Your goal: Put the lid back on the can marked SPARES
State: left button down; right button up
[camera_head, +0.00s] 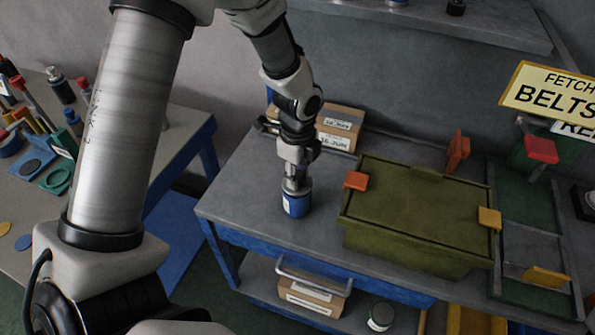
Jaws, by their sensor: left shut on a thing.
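A small blue can (297,206) with a white label stands on the grey workbench top, left of the green bin. The label is too small to read, so I cannot tell whether it says SPARES. My left gripper (297,181) points straight down over the can and is shut on what looks like its pale grey lid (297,189). The lid is at the can's mouth; I cannot tell whether it is fully seated. The fingers hide part of the lid. My right gripper is not in view.
A green lidded bin (415,222) with orange and yellow clips stands right of the can. Cardboard boxes (338,128) stand behind. Another can (381,316) and a box (308,291) sit on the lower shelf. A tool-covered table (110,190) is at left. Bench left of the can is clear.

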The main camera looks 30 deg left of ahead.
pick_arm(q)
jog(key=shift+p, duration=0.35)
dwell(0.5)
dwell(0.3)
jog(key=c, duration=0.8)
grip_release()
jog(key=shift+o, duration=0.4)
jog(key=o, duration=0.4)
notch_tip(320, 180, up, 7)
jog(key=p, duration=0.7)
jog(key=shift+p, duration=0.4)
